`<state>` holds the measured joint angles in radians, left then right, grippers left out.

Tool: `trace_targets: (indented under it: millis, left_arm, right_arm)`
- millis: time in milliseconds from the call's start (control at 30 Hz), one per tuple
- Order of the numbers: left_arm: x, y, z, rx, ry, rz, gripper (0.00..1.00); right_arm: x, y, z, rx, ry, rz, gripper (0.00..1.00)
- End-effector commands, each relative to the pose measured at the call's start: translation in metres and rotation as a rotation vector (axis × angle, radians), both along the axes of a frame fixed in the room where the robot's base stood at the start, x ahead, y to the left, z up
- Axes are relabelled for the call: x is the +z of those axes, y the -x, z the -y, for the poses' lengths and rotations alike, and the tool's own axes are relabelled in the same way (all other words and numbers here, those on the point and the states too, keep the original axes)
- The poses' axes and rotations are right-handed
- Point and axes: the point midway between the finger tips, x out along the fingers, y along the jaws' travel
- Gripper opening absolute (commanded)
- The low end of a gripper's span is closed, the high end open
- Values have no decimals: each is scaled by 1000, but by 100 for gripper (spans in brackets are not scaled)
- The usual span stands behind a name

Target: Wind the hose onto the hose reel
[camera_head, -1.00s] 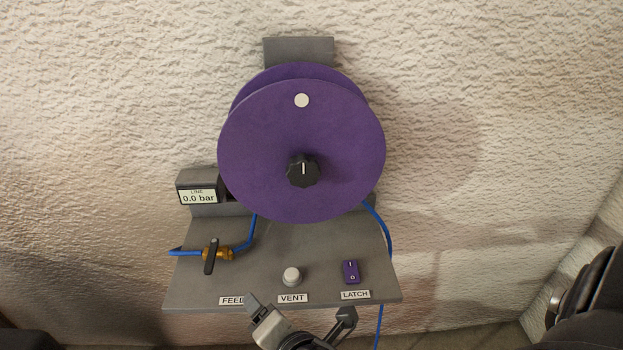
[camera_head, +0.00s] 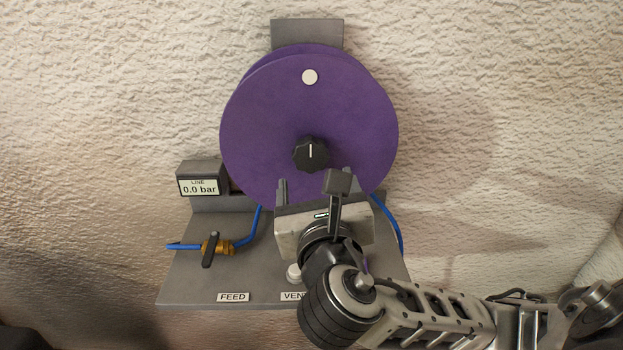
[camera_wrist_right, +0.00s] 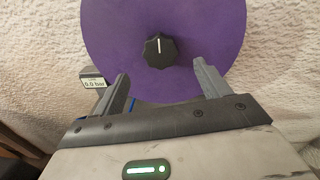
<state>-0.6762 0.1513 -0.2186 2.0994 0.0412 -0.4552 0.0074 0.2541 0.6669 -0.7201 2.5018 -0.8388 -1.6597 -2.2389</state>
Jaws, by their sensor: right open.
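The purple hose reel (camera_head: 270,115) stands upright on its grey bracket, with a white dot near the top of its front disc. A black knob (camera_head: 310,154) with a white mark pointing up sits at the disc's centre; it also shows in the right wrist view (camera_wrist_right: 159,50). The blue hose (camera_head: 386,220) hangs from behind the disc on the right. My right gripper (camera_head: 310,185) is open and empty in front of the lower disc, below the knob. In the right wrist view its fingers (camera_wrist_right: 160,75) stand apart on either side below the knob. My left gripper is not in view.
The grey shelf (camera_head: 185,285) carries a brass feed valve (camera_head: 217,248) with a black lever, and a partly hidden vent button (camera_head: 293,272). A gauge (camera_head: 200,180) reads 0.0 bar. My right arm hides the latch switch. Rough wall lies behind.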

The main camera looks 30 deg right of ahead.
Motion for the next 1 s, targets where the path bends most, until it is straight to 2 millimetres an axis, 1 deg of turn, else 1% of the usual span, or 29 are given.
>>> trace_targets:
  millis: [33,133,200,400,600,833,867,900,967,1000]
  left_arm:
    - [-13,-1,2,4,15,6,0]
    - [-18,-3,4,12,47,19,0]
    - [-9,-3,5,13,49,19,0]
    - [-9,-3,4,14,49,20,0]
    - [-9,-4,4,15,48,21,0]
    - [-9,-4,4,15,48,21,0]
    - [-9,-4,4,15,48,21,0]
    - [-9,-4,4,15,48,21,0]
    - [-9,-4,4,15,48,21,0]
    - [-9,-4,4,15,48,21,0]
  right_arm:
    - [-8,-8,5,-3,0,9,75]
    - [-7,-26,15,-3,0,8,75]
    - [1,-38,21,-4,4,1,75]
    - [1,-63,34,-2,1,0,75]
    - [0,-71,39,0,0,-1,75]
    - [0,-72,39,1,-1,-1,75]
    - [0,-72,39,1,-1,-1,70]
    - [0,-72,39,1,-1,-1,58]
    - [0,-72,39,1,-1,-1,42]
    - [0,-72,39,1,-1,-1,31]
